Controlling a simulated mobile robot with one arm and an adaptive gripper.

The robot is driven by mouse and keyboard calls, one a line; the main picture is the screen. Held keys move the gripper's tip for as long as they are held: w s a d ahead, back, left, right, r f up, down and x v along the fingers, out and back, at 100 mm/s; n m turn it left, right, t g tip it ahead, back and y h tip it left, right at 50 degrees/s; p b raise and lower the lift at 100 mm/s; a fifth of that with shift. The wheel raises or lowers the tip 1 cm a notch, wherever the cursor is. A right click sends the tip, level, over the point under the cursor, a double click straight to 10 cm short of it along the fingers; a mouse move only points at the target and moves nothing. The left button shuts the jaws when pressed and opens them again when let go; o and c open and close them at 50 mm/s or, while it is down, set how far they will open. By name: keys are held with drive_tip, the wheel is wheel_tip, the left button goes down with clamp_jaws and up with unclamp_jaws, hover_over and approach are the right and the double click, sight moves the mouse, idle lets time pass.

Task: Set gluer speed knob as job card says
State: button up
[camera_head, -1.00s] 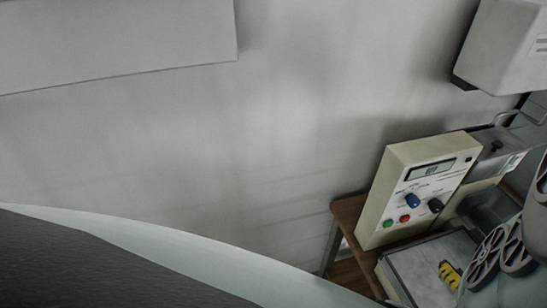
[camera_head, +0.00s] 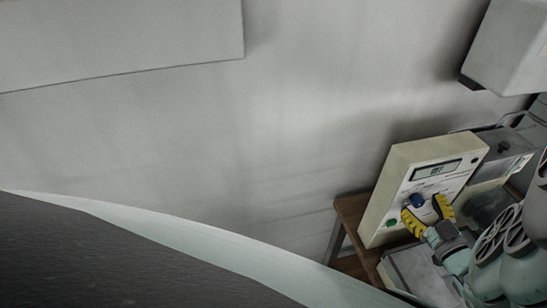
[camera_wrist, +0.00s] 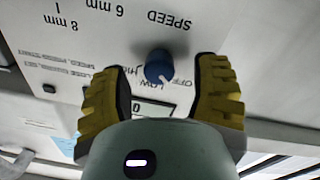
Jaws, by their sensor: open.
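The cream control panel (camera_head: 400,180) stands at the right in the head view, with a lit display (camera_head: 437,170) whose text is too small to read surely. Its blue knob (camera_head: 417,200) also shows in the wrist view (camera_wrist: 157,66), upside down, near the words SPEED, OFF, LOW and HIGH. The knob's white mark points to the lower right there, towards OFF. My gripper (camera_head: 428,212) is open, its yellow-padded fingers on either side of the knob in the wrist view (camera_wrist: 158,82), with gaps on both sides. I cannot make out a job card.
A green button (camera_head: 391,223) is left of my gripper. The panel's black knob and red button are hidden behind my fingers in the head view. A grey box (camera_head: 495,150) stands right of the panel. The panel rests by a brown wooden table (camera_head: 350,209). A white wall cabinet hangs upper right.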

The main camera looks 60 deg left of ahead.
drive_tip(key=shift+x, duration=0.85)
drive_tip(key=shift+o, duration=0.4)
clamp_jaws()
